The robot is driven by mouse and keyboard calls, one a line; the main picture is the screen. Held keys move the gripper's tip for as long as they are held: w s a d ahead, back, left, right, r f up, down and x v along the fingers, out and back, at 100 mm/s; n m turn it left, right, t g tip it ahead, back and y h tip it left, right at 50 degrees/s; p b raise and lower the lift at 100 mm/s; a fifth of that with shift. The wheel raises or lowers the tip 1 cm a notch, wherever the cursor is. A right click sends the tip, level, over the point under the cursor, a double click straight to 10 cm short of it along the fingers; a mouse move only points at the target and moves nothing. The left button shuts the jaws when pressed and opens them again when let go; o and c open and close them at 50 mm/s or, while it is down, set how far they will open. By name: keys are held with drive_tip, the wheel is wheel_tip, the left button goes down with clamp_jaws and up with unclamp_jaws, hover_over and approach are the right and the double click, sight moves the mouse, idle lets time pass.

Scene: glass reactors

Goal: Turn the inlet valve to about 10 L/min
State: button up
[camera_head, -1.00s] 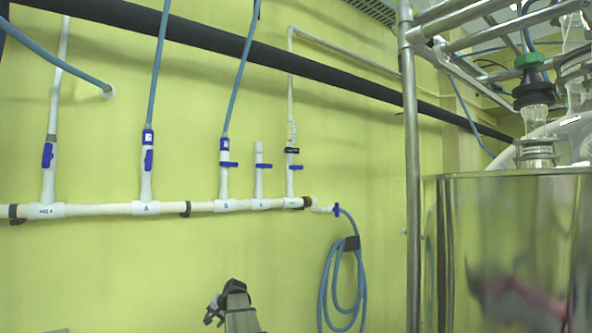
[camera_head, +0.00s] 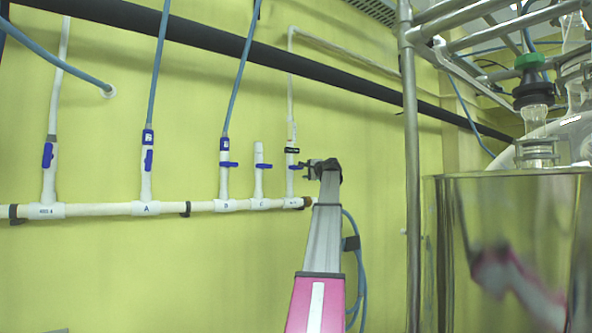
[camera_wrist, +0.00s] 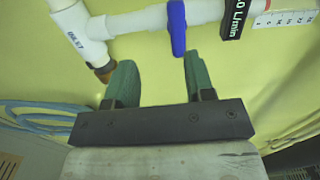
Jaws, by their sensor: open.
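The inlet valve has a blue handle (camera_head: 297,167) on a white vertical pipe, the rightmost branch of the wall manifold. In the wrist view the blue handle (camera_wrist: 177,28) lies crosswise to its white pipe. A black readout (camera_wrist: 235,15) beside it ends in "0 L/min"; its first digits are cut off. My gripper (camera_head: 309,168) is beside the valve, to its right in the head view. In the wrist view my gripper (camera_wrist: 158,74) is open and empty, its two green fingers apart. The handle's tip is just ahead of the fingertips, between them, nearer the right finger.
The white manifold pipe (camera_head: 100,209) carries several other blue-handled valves left of the inlet. A coiled blue hose (camera_head: 361,270) hangs behind my arm. A metal post (camera_head: 411,200) and a steel vessel (camera_head: 510,230) stand to the right. A white scale (camera_wrist: 285,19) adjoins the readout.

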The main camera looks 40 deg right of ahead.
sight(297, 168)
drive_tip(key=w, duration=0.3)
drive_tip(key=w+r, duration=0.1)
drive_tip(key=w, duration=0.2)
drive_tip(key=w+d+r, duration=0.1)
drive_tip(key=w, duration=0.3)
drive_tip(key=shift+d, duration=0.1)
drive_tip(key=c, duration=0.8)
